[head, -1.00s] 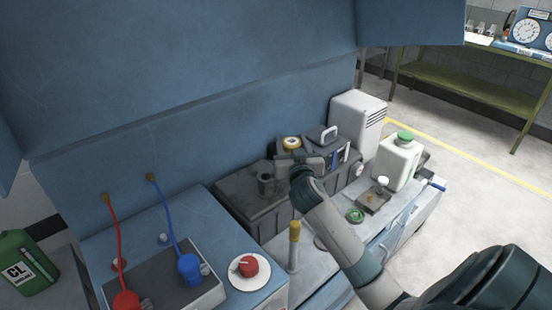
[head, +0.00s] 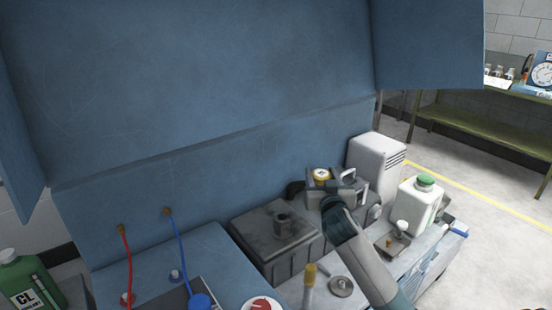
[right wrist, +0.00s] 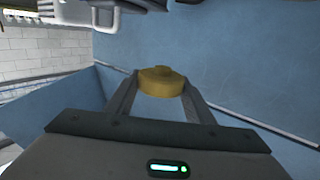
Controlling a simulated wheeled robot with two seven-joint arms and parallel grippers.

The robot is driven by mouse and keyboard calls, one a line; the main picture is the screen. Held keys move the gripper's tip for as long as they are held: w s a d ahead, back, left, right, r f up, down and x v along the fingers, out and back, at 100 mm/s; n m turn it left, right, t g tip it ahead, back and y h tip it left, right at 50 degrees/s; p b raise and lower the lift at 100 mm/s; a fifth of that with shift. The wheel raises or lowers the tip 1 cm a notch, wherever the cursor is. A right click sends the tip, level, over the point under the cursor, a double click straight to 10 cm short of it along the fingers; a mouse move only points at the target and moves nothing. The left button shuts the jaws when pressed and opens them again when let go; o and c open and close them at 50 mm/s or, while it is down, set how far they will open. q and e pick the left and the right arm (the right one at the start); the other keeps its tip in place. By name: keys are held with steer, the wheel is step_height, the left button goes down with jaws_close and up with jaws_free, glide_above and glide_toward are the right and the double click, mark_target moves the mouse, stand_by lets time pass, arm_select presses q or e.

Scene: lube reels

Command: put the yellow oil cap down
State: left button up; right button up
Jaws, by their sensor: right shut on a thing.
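In the right wrist view the cap (right wrist: 162,82) sits between the two fingertips. My right gripper (head: 324,183) is shut on the cap and holds it in front of the blue wall. A dark grey block with an upright open filler neck (head: 283,222) stands to the left of the gripper, apart from the cap. My left gripper is not in view.
A white ribbed unit (head: 376,160) and a white jug with a green cap (head: 420,203) stand to the right. A yellow-topped stick (head: 309,285) and a round grey disc (head: 341,286) are on the front ledge. A green CL container (head: 28,283) is at the far left.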

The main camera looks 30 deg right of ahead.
steer(key=s+a+f+n+t+y, duration=0.1)
steer(key=s+a+n+y, duration=0.2)
steer(key=a, duration=1.3)
steer(key=s+a+f+n+t+y, duration=0.1)
steer(key=s+a+y, duration=0.4)
steer(key=a, duration=1.2)
steer(key=shift+s+n, duration=0.9)
steer(key=shift+s, duration=0.15)
steer(key=s+f, duration=0.1)
steer(key=s, duration=0.2)
steer(key=s+f, duration=0.1)
steer(key=s, duration=0.2)
steer(key=s+f, duration=0.2)
steer(key=s, duration=0.1)
steer(key=shift+s+f, duration=0.1)
steer(key=shift+s, duration=0.25)
